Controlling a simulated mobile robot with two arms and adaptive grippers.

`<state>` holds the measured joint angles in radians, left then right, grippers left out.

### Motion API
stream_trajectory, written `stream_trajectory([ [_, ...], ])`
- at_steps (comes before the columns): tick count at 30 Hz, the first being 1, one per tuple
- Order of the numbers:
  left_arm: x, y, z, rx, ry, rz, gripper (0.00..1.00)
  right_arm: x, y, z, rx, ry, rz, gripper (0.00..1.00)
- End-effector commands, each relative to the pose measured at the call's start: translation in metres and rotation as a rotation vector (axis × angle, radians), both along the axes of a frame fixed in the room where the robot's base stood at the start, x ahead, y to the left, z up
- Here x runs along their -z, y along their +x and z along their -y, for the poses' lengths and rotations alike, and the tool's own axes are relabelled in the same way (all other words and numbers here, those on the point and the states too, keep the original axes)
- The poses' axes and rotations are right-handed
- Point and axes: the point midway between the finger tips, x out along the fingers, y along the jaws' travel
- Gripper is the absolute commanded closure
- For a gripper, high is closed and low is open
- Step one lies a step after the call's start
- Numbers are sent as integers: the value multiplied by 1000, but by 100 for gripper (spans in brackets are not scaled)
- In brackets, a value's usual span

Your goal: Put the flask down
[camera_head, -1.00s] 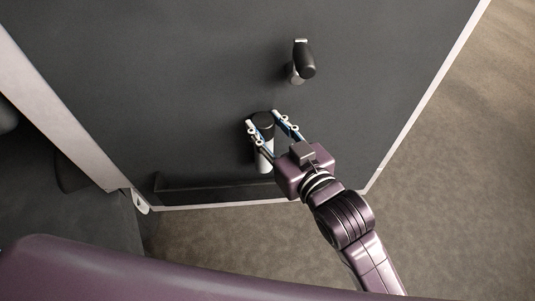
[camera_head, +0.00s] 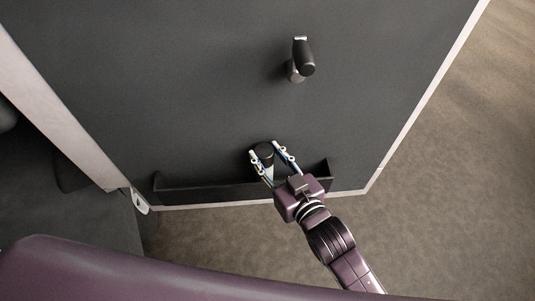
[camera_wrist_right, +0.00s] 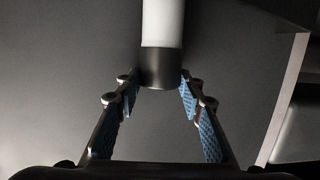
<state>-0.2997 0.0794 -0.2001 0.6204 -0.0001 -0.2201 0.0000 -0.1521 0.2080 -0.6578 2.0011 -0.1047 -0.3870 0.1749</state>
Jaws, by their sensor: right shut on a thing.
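The flask (camera_head: 263,151) has a black cap and a pale white body. My right gripper (camera_head: 265,155) is shut on the flask, with one finger on each side near the cap. In the right wrist view the white and black flask (camera_wrist_right: 162,40) stands out between the fingers of my right gripper (camera_wrist_right: 157,80). Whether the flask's base touches the surface below is hidden. My left gripper is not in view.
A dark tabletop (camera_head: 200,100) with a pale edge fills the middle. A long, low black tray (camera_head: 195,188) lies along its near edge, close to the flask. A black and silver object (camera_head: 303,60) stands farther back. The tabletop between is clear.

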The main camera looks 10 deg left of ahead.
Motion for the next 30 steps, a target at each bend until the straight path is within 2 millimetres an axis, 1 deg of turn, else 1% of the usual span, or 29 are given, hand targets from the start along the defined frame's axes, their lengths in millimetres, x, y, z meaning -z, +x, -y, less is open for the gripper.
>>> stream_trajectory([
  [2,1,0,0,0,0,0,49,0,0,0,0,2,2,100],
  [3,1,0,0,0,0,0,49,2,0,0,0,0,0,62],
  [7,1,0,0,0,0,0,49,2,0,0,0,0,0,48],
  [14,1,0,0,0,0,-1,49,1,0,0,0,0,0,47],
  [17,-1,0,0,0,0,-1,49,-2,0,0,0,1,1,47],
  [19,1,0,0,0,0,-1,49,0,-5,3,0,-1,-2,47],
  [23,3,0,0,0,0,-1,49,-3,-20,14,-1,0,-2,47],
  [30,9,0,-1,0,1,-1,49,-13,-61,44,0,-2,-4,47],
])
